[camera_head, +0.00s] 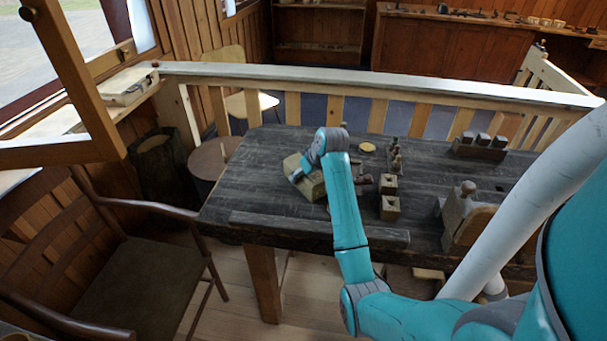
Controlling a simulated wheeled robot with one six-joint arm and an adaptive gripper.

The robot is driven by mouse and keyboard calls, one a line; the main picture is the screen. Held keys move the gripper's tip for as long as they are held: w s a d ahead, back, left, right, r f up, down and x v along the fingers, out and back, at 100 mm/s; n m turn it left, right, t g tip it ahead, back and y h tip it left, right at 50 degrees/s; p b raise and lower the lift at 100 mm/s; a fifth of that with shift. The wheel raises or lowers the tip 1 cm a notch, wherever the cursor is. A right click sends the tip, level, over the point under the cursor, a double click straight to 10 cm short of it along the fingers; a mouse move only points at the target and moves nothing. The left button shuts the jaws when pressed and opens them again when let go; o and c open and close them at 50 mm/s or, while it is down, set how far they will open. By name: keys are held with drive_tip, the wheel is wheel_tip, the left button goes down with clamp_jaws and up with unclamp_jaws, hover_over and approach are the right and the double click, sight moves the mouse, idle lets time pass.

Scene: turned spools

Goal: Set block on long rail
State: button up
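A pale olive-brown wooden block (313,188) is on or just above the dark table, left of its middle. My gripper (297,177) is at this block's upper left side, and my wrist hides part of the block. The fingers are too small to tell whether they are open or shut on it, and I cannot tell whether the block is lifted. A long rail with a pale flat top (400,84) runs behind the table across the view. Its visible top is bare in the middle.
The dark table (260,160) also bears two small holed blocks (389,207), turned pieces (396,160), a round yellow disc (367,147), a clamp-like wooden piece (465,215) and a dark rack (481,147). A chair (150,280) stands at left. The table's left end is clear.

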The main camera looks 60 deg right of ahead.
drive_tip(key=o, duration=1.8)
drive_tip(key=shift+c, duration=0.2)
